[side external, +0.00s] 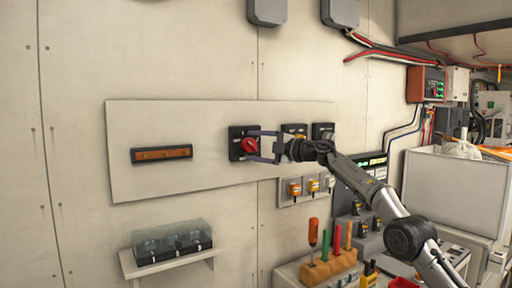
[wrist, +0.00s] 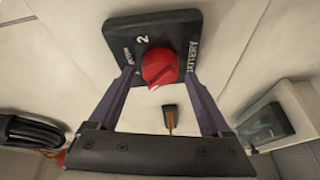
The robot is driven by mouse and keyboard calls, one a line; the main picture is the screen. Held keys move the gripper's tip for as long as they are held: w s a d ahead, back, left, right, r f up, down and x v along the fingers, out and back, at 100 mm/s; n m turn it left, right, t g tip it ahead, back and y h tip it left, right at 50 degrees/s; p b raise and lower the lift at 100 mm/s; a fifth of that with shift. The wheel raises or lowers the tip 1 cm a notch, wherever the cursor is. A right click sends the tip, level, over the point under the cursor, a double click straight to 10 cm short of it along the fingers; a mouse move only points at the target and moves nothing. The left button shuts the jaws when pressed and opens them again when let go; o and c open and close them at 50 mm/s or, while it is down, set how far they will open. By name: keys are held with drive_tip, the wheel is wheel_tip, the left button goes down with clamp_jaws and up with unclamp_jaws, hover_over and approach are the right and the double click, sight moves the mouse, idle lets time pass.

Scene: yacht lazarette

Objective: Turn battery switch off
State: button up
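The battery switch is a red knob (side external: 249,146) on a black square plate (side external: 236,133) on the white wall panel. In the wrist view the red knob (wrist: 160,68) sits near the top centre, and its black plate (wrist: 185,27) carries white marks including "2" and "BATTERY". My gripper (side external: 264,146) is at the switch. Its two fingers (wrist: 161,88) are spread apart and reach toward both sides of the knob, with gaps visible between them and the knob. I cannot tell whether the fingertips touch the plate.
Other black-plated switches (side external: 322,131) sit just right of the battery switch. An orange-brown bar fitting (side external: 162,154) is on the panel to the left. Below are a shelf with a clear-covered box (side external: 172,241) and a wooden tool block (side external: 328,266). The panel between the bar and switch is clear.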

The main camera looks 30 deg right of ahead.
drive_tip(key=shift+s, duration=0.1)
idle(0.3)
drive_tip(key=shift+v, duration=0.9)
drive_tip(key=v, duration=1.2)
